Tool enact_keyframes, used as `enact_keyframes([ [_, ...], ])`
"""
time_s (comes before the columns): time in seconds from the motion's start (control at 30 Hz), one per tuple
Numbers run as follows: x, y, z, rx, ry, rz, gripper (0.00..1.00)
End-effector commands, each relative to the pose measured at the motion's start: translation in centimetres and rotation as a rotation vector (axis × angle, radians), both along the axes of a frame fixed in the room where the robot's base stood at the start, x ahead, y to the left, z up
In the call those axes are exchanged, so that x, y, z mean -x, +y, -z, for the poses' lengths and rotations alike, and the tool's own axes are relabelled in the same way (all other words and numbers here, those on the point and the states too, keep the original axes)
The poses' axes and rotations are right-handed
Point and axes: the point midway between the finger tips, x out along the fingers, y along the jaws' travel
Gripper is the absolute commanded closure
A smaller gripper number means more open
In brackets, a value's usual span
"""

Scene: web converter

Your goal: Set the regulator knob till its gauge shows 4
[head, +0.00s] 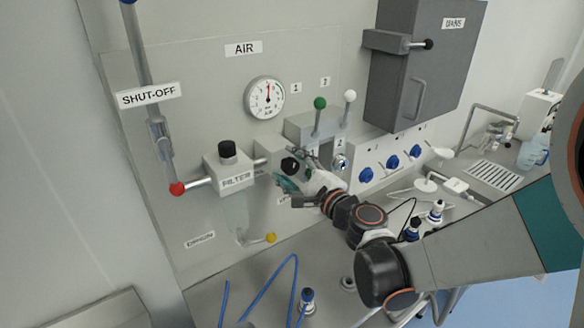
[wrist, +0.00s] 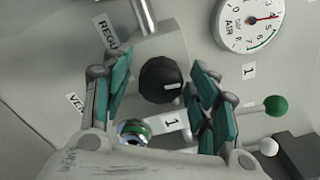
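The black regulator knob (wrist: 159,80) has a white mark pointing right in the wrist view. It also shows in the head view on the grey regulator block (head: 289,166). My gripper (wrist: 160,92) is open, with its teal-padded fingers on either side of the knob and a visible gap on each side. In the head view my gripper (head: 297,185) is right at the regulator, partly hiding it. The round AIR gauge (head: 265,97) has a red needle pointing about straight up. The gauge in the wrist view (wrist: 250,18) is cut off at the top; I cannot read its exact value.
Right of the regulator are a green-ball lever (head: 319,103) and a white-ball lever (head: 349,96). The filter (head: 230,170) is to the left, and the red-ended shut-off handle (head: 177,188) is farther left. A grey cabinet (head: 422,70) hangs at upper right. Blue knobs (head: 391,161) line the lower panel.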

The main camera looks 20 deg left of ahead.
Motion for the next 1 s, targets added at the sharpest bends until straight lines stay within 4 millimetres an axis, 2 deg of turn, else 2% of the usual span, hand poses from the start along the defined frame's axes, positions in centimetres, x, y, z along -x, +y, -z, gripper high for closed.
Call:
enact_keyframes([
  [0.03, 0.00, -0.01, 0.01, 0.000, 0.000, 0.000, 0.57],
  [0.17, 0.00, -0.02, 0.00, 0.000, 0.000, 0.000, 0.87],
  [0.2, 0.00, -0.02, 0.00, 0.000, 0.000, 0.000, 0.91],
  [0.87, 0.03, -0.03, 0.00, 0.078, -0.091, 0.000, 0.91],
  [0.9, 0.03, -0.03, 0.00, 0.078, -0.091, 0.000, 0.58],
  [0.97, 0.03, -0.03, 0.00, 0.078, -0.091, 0.000, 0.46],
  [1.0, 0.02, -0.03, -0.01, 0.077, -0.091, 0.000, 0.46],
])
